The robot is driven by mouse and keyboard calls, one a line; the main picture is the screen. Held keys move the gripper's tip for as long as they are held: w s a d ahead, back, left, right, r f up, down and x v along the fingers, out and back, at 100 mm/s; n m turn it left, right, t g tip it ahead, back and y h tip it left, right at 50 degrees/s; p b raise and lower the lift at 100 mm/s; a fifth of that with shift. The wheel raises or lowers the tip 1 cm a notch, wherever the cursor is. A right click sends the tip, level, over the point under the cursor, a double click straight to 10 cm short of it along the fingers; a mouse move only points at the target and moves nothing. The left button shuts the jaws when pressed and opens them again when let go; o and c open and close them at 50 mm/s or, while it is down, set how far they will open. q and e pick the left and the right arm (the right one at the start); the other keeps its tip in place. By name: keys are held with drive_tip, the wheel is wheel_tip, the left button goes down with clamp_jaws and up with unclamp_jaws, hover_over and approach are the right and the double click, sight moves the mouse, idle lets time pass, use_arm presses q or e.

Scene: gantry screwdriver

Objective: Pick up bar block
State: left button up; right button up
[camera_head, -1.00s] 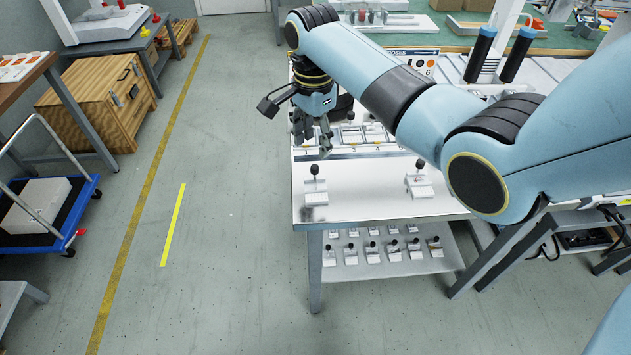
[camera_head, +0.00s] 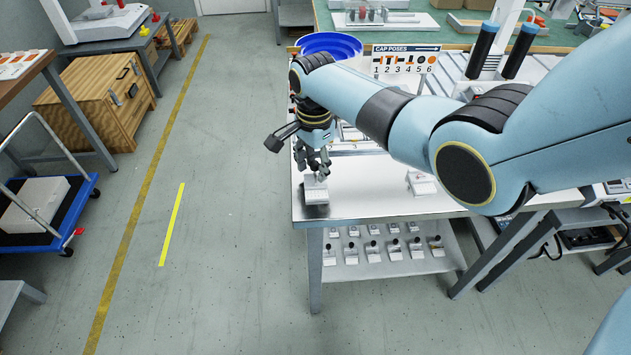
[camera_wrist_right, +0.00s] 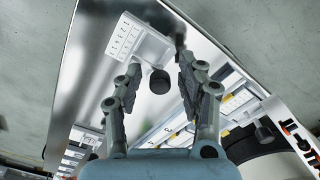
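A white block (camera_head: 316,191) stands near the front left corner of the metal table (camera_head: 370,210). In the right wrist view it is a pale block (camera_wrist_right: 128,38) with printed markings and a round black knob (camera_wrist_right: 159,82). My right gripper (camera_head: 315,176) is over this block. In the wrist view its fingers (camera_wrist_right: 160,68) are apart, one on each side of the knob, with visible gaps. A second white block (camera_head: 422,184) stands to the right, its top partly hidden by my right arm. I cannot tell which of them is the bar block. My left gripper is out of view.
A lower shelf (camera_head: 390,264) holds several small white blocks with black knobs. A blue bin (camera_head: 330,44) and a "CAP POSES" sign (camera_head: 405,60) stand at the back.

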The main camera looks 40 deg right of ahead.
clamp_jaws()
